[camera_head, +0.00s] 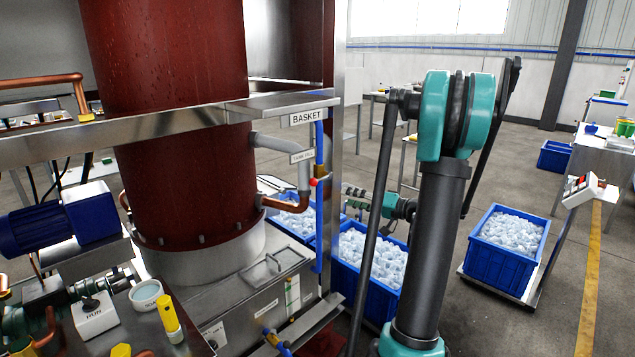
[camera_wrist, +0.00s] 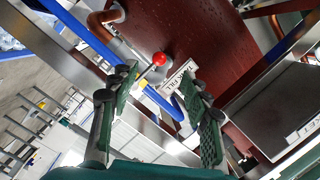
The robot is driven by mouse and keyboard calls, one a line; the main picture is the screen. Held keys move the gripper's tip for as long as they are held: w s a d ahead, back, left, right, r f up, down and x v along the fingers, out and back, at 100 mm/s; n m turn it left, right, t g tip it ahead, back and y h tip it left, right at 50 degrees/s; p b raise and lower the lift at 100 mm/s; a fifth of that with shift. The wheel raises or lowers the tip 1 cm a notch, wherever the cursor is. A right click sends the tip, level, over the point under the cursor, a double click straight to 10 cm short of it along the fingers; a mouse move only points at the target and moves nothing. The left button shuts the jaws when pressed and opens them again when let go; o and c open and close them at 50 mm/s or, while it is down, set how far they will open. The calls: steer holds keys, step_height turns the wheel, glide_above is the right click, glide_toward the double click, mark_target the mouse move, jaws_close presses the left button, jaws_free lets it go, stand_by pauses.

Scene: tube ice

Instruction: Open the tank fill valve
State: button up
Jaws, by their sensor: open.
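A valve lever with a red ball knob (camera_head: 313,182) stands on the pipework right of the dark red tank (camera_head: 185,170), below a small label that seems to read TANK FILL (camera_head: 302,156). In the wrist view the red knob (camera_wrist: 159,58) shows just beyond and between my fingertips, with the label (camera_wrist: 177,78) behind it. My gripper (camera_wrist: 158,84) is open with green ribbed pads, and nothing is held. A gap to the knob shows there.
A blue pipe (camera_head: 319,225) runs vertically beside the valve, close to a steel frame post (camera_head: 335,140). A BASKET sign (camera_head: 308,117) is above. Blue crates of ice (camera_head: 382,300) stand behind my arm. Another ice crate (camera_head: 500,270) is on a floor scale at right.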

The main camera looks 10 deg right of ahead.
mark_target(313, 182)
steer(key=shift+t, duration=0.3)
steer(key=x, duration=1.1)
steer(key=w+d+r+x, duration=0.1)
steer(key=x, duration=0.4)
steer(key=shift+w+a+r, duration=0.1)
steer(key=shift+w, duration=0.2)
jaws_close()
